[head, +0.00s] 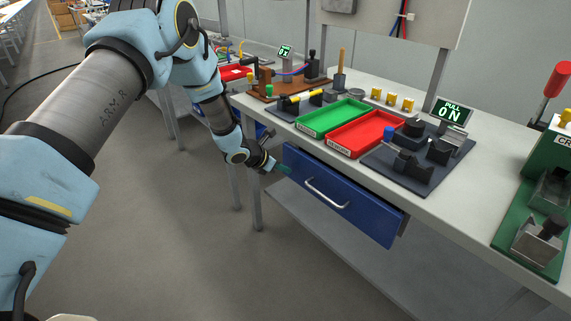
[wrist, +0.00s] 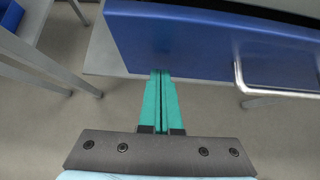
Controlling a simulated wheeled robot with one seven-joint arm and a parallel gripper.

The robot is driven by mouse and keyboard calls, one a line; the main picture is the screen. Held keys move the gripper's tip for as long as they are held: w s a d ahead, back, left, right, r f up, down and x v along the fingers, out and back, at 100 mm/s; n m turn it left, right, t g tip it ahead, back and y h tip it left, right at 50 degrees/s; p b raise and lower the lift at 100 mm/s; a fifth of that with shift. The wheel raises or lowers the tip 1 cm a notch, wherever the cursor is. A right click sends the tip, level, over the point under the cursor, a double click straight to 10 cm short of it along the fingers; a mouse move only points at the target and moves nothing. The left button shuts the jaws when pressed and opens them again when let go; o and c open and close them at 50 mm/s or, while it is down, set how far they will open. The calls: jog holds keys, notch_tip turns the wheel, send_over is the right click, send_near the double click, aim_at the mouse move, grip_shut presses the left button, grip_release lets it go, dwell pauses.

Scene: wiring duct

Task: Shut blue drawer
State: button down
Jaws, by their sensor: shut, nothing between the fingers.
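The blue drawer (head: 342,200) hangs under the workbench, and its front stands out from the bench edge, with a dark gap at its right end. Its silver bar handle (head: 327,195) is on the front face. My gripper (head: 285,170) is at the left end of the drawer front. In the wrist view the drawer front (wrist: 190,45) fills the top, with the handle (wrist: 275,88) at the right. My gripper's teal fingers (wrist: 160,75) are together and empty, their tips at the drawer's face left of the handle. I cannot tell whether they touch it.
On the workbench (head: 480,190) stand a green tray (head: 332,117), a red tray (head: 366,133) and a dark fixture plate (head: 395,168). A green press (head: 540,215) stands at the right. A lower shelf (head: 310,222) and table legs are below. The floor at left is open.

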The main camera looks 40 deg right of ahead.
aim_at(293, 162)
jog(key=shift+d, duration=0.35)
jog(key=shift+d+f, duration=0.1)
jog(key=d+b, duration=0.3)
jog(key=d, duration=0.1)
jog(key=shift+s+d+f, duration=0.1)
jog(key=shift+s, duration=0.05)
jog(key=shift+d+r, duration=0.35)
jog(key=shift+d, duration=0.05)
